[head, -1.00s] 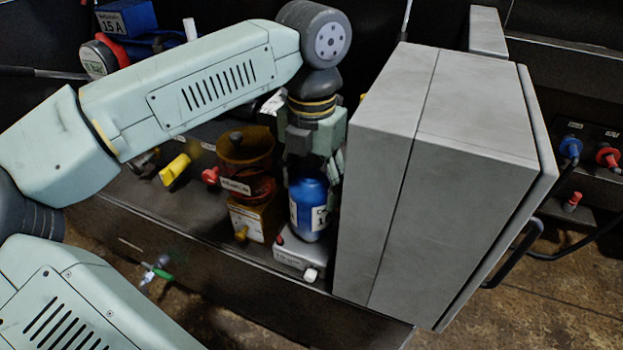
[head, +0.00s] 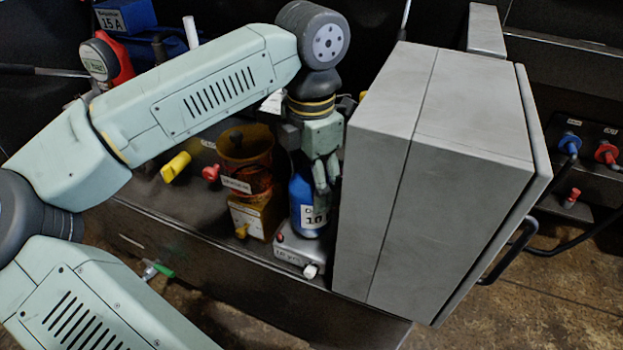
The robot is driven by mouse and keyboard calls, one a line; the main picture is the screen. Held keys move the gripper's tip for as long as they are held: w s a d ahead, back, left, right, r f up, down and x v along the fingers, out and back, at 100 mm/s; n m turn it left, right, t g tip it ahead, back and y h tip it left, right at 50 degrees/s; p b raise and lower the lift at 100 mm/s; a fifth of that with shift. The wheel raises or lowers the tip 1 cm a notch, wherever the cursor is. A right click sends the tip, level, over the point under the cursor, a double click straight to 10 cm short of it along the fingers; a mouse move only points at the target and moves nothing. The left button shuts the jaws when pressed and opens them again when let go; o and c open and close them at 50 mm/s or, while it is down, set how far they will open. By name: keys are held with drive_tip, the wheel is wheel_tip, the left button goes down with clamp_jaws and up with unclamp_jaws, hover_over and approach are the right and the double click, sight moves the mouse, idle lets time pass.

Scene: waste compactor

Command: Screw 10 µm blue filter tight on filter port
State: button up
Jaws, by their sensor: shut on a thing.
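The blue filter (head: 304,211) is a blue canister with a white label reading "10". It stands upright on the filter port (head: 292,250), a small light-grey block with a red knob and a white knob at its front. My gripper (head: 325,178) points down from above and is shut on the upper part of the blue filter. One finger shows on the filter's right front; the other side of the grip is mostly hidden. The seam between the filter and the port is too small to judge for tightness.
A large grey cabinet (head: 430,170) stands close to the right of my gripper. An amber container (head: 246,160) on an orange-brown block (head: 250,215) stands just left of the filter. A yellow knob (head: 176,166) and a red knob (head: 211,172) are further left.

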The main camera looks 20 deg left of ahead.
drive_tip(key=m, duration=0.4)
drive_tip(key=shift+w+a+r+m, duration=0.1)
drive_tip(key=shift+a+r+m, duration=0.15)
drive_tip(key=shift+r+m, duration=0.15)
drive_tip(key=o, duration=1.9)
drive_tip(key=shift+d+f, duration=0.1)
drive_tip(key=shift+f, duration=0.05)
drive_tip(key=shift+o, duration=0.2)
drive_tip(key=shift+d, duration=0.1)
drive_tip(key=shift+c, duration=0.4)
